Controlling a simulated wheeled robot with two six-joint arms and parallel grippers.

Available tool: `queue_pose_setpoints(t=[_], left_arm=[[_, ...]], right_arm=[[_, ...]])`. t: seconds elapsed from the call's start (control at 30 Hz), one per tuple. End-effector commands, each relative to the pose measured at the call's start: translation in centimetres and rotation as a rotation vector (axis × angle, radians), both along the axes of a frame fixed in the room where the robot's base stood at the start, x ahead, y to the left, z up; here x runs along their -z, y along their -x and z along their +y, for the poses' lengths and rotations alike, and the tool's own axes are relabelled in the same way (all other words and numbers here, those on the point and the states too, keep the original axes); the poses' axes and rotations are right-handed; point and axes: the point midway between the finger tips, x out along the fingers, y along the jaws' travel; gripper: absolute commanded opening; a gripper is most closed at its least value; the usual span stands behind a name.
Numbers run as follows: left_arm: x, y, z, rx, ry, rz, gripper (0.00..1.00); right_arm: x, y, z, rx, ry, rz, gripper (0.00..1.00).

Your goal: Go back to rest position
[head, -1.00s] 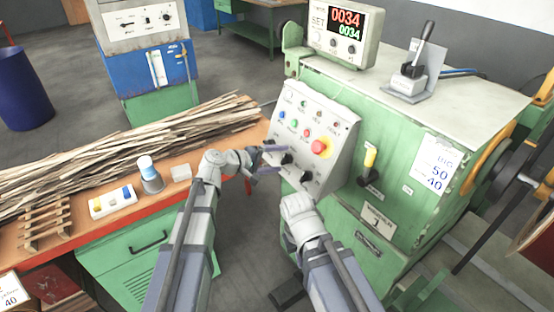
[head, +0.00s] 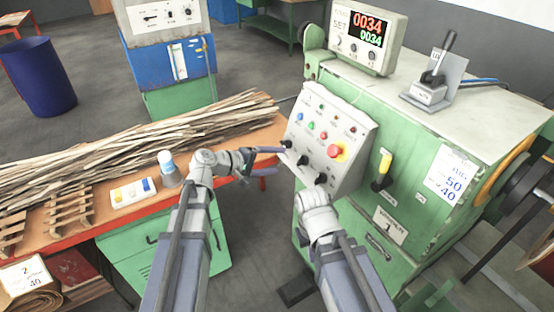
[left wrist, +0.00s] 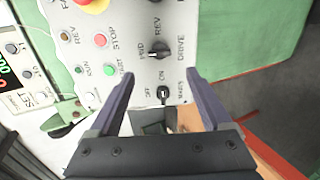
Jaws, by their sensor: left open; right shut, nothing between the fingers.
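My left gripper (head: 279,160) is open and empty in front of the left edge of the white control panel (head: 333,115). No contact with the knobs can be made out. My right gripper (head: 317,198) is lower, at the panel's lower edge; its fingers are mostly hidden by its own wrist. It is shut with nothing visible in it.
The green machine (head: 425,135) fills the right side, with a counter display (head: 366,32) and a lever box (head: 430,92) on top. Floor between is clear.

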Motion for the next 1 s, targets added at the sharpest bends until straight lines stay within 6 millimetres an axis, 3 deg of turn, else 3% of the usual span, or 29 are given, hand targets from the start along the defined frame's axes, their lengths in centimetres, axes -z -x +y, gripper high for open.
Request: queue_pose_setpoints(t=[0.33,0.43,0.53,0.6,0.7,0.9,1.0], left_arm=[[0.1,0.1,-0.2,0.004,-0.006,0.001,0.82],[1.0,1.5,-1.5,0.057,-0.069,0.012,0.82],[3.2,4.8,-4.0,0.181,-0.226,0.037,0.82],[5.3,8.0,-5.5,0.300,-0.380,0.062,0.82],[7.9,12.6,-6.2,0.472,-0.615,0.100,0.82],[10.3,19.3,-4.2,0.730,-1.021,0.173,0.82],[10.3,21.1,-2.8,0.803,-1.165,0.202,0.82]], right_arm=[[0.0,0.0,0.0,0.000,0.000,0.000,0.00],[-0.3,0.0,0.0,0.000,0.000,0.000,0.00],[-0.9,0.0,0.0,0.000,0.000,0.000,0.00],[-1.4,0.0,0.0,0.000,0.000,0.000,0.00],[-2.1,0.0,0.0,0.000,0.000,0.000,0.00],[-3.1,0.0,0.0,0.000,0.000,0.000,0.00],[-3.4,0.0,0.0,0.000,0.000,0.000,0.00]])
